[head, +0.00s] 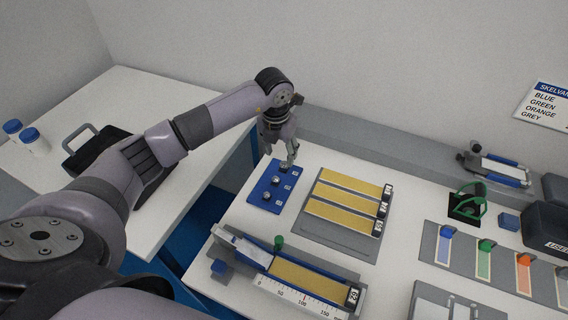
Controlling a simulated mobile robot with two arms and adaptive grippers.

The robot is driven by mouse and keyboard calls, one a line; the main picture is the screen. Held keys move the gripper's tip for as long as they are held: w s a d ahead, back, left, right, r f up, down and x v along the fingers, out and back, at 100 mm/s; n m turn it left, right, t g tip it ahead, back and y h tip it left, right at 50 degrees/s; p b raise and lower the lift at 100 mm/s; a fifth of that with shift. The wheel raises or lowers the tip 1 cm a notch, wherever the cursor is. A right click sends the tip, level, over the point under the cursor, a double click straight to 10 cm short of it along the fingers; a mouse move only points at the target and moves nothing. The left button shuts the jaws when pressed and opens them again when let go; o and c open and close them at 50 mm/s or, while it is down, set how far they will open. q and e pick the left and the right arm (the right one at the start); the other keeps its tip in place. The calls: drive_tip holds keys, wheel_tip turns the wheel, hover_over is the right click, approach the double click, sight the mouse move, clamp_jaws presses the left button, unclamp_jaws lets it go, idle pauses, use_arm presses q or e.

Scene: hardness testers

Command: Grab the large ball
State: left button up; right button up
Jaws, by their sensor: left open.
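A blue plate (259,199) lies on the left part of the white table and bears small shiny metal balls in a row, with small pale labels beside them. One ball (267,195) is at the near end and another ball (276,181) is in the middle. The far end of the row is beside my left gripper's fingertips. The balls are too small here to compare their sizes surely. My left gripper (288,163) points down over the far end of the plate, open. I cannot tell whether its fingers are around a ball. My right gripper is out of view.
A grey board with yellow strips (341,210) lies right of the plate. A tester with a ruler (300,297) is in front. A grey ledge (380,150) runs along the back. A black case (85,151) stands on the left table.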

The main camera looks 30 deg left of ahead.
sight(284, 162)
use_arm(q)
drive_tip(key=shift+d+f, duration=0.15)
drive_tip(key=shift+f, duration=0.3)
drive_tip(key=f, duration=0.1)
drive_tip(key=f+p, duration=0.1)
drive_tip(key=f, duration=0.2)
drive_tip(key=shift+w+d+f+p, duration=0.1)
drive_tip(key=shift+w+d+p, duration=0.1)
drive_tip(key=shift+w+p, duration=0.15)
drive_tip(key=shift+c, duration=0.2)
clamp_jaws()
